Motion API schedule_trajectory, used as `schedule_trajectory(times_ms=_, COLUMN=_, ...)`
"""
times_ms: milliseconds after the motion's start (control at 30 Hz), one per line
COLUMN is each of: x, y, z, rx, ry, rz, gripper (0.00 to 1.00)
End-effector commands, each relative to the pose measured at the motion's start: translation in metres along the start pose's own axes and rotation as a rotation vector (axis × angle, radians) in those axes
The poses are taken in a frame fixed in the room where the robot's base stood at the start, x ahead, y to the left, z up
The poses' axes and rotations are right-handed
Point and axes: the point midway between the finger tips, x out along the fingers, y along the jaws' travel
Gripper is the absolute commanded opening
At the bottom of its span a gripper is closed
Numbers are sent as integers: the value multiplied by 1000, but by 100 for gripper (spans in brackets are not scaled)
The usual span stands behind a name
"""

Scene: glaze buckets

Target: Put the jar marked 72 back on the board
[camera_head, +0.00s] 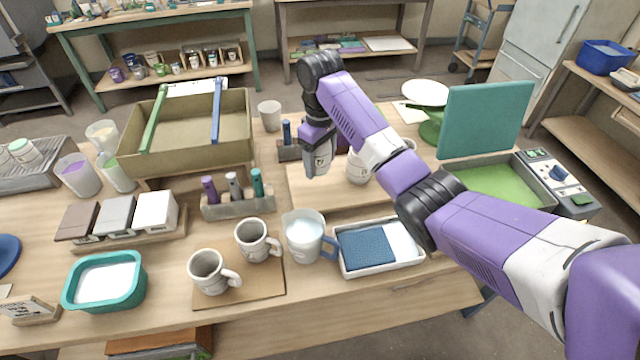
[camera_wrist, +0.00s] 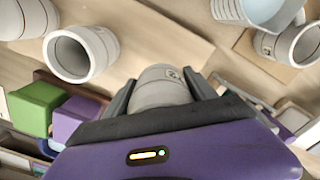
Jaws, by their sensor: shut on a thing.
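My gripper (camera_head: 318,150) is shut on a pale grey jar (camera_head: 322,164), with a finger on each side of it in the wrist view (camera_wrist: 162,88). The jar bears a small dark mark, too small to read. It is at the left back part of the light wooden board (camera_head: 305,195); I cannot tell whether it touches the board. Another pale jar (camera_head: 357,170) stands on the board to its right, partly behind my arm. In the wrist view that open-topped jar (camera_wrist: 82,54) is at the left, with a further jar (camera_wrist: 32,18) beyond it.
A pitcher (camera_head: 303,238), two mugs (camera_head: 258,240) and a white tray with a blue cloth (camera_head: 366,250) stand in front of the board. A holder with coloured sticks (camera_head: 238,204) is at the left. Another holder (camera_head: 288,153) is close behind the held jar.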

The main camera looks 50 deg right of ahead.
Motion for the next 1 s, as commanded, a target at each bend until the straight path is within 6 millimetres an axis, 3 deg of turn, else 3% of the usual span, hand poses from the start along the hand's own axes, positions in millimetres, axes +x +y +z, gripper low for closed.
schedule_trajectory(times_ms=533, x=58, y=1, z=0, rx=2, ry=2, rz=2, gripper=7)
schedule_trajectory(times_ms=967, x=65, y=1, z=-1, rx=1, ry=4, rz=2, gripper=7)
schedule_trajectory(times_ms=1000, x=67, y=1, z=-1, rx=1, ry=3, rz=1, gripper=67)
